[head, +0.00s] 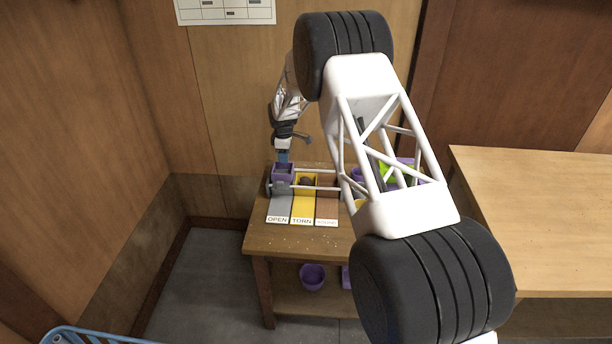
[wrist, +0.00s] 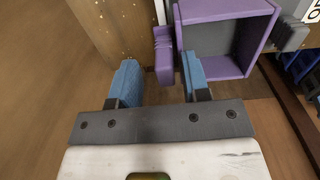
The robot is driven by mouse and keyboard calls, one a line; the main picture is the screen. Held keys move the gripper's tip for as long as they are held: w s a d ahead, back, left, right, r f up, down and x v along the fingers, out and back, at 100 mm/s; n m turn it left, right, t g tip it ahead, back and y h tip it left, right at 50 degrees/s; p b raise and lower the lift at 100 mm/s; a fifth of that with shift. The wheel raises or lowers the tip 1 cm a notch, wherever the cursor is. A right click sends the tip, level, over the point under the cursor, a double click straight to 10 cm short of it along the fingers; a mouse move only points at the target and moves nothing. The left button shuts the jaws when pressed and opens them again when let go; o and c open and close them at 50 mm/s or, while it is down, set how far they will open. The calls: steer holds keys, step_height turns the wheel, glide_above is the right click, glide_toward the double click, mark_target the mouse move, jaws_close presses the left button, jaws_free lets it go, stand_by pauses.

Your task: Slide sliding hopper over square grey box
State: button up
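The sliding hopper (head: 283,170) is a purple square frame at the left end of the rails. In the head view it stands above the square grey box (head: 281,187), in line with the grey OPEN strip. In the wrist view the hopper (wrist: 265,28) is at the upper right, with a purple upright tab (wrist: 163,57) on its left side. My gripper (head: 283,156) is at the hopper's back edge. Its blue fingers (wrist: 160,80) are apart, one on each side of the tab, with gaps visible. The exact fit of hopper over box is partly hidden.
A yellow box (head: 299,188) holding something dark and a brown box (head: 327,181) stand to the right along the rails (head: 315,187). Purple and green containers are partly hidden behind my arm. A wooden wall is close behind; the table front (head: 290,240) is mostly clear.

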steer(key=shift+s+d+f, duration=0.1)
steer(key=shift+s+f, duration=0.2)
steer(key=shift+f, duration=0.3)
steer(key=shift+s+f, duration=0.3)
steer(key=shift+f, duration=0.3)
steer(key=shift+r, duration=0.75)
steer(key=shift+c, duration=1.3)
steer(key=o, duration=0.4)
steer(key=shift+r, duration=0.3)
steer(key=shift+o, duration=0.3)
steer(key=shift+w+r, duration=0.15)
steer(key=shift+r, duration=0.3)
steer(key=shift+w+r, duration=0.1)
steer(key=shift+r, duration=1.15)
steer(key=shift+r, duration=0.1)
